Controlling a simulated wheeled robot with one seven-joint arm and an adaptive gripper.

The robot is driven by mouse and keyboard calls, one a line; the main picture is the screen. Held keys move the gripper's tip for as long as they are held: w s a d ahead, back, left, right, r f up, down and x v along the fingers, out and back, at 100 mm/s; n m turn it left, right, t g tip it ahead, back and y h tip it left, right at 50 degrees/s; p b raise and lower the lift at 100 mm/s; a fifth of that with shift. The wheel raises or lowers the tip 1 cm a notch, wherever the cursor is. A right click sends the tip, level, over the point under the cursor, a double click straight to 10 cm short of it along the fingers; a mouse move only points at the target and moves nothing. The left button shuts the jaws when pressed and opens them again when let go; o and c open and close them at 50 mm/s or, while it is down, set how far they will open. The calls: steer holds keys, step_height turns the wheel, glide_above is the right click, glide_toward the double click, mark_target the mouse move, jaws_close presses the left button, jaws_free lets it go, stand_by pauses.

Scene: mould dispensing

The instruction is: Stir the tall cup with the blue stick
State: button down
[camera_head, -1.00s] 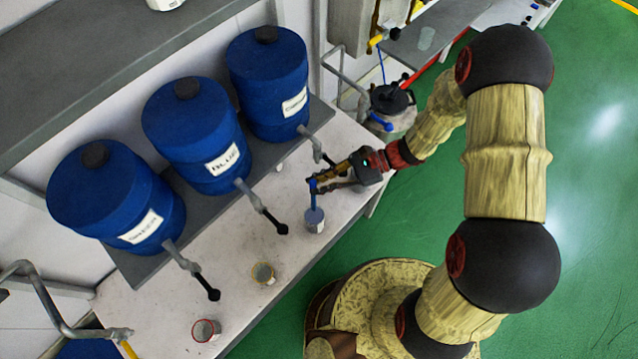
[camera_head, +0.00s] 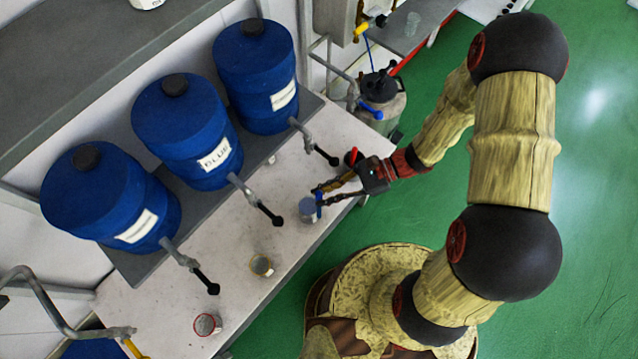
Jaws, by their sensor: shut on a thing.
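My gripper (camera_head: 318,194) is shut on the blue stick (camera_head: 319,206), with its fingers pointing left and down at the front right of the bench. Only a short length of the stick shows, at the right side of a cup with blue contents (camera_head: 307,213). The stick's lower end is hidden, so I cannot tell how far it is inside the cup. The cup stands upright on the bench. I cannot tell for sure from this height which cup is tallest.
A yellow-rimmed cup (camera_head: 261,266) and a red-rimmed cup (camera_head: 207,325) stand farther left on the white bench (camera_head: 235,290). Several blue drums stand behind, one labelled BLUE (camera_head: 185,135); their black-tipped taps (camera_head: 270,215) reach over the bench. A metal tank (camera_head: 382,105) stands at the back right.

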steer(key=s+d+p, duration=0.1)
steer(key=s+d, duration=0.3)
steer(key=s, duration=0.3)
steer(key=shift+s+d, duration=0.35)
stand_by(0.9)
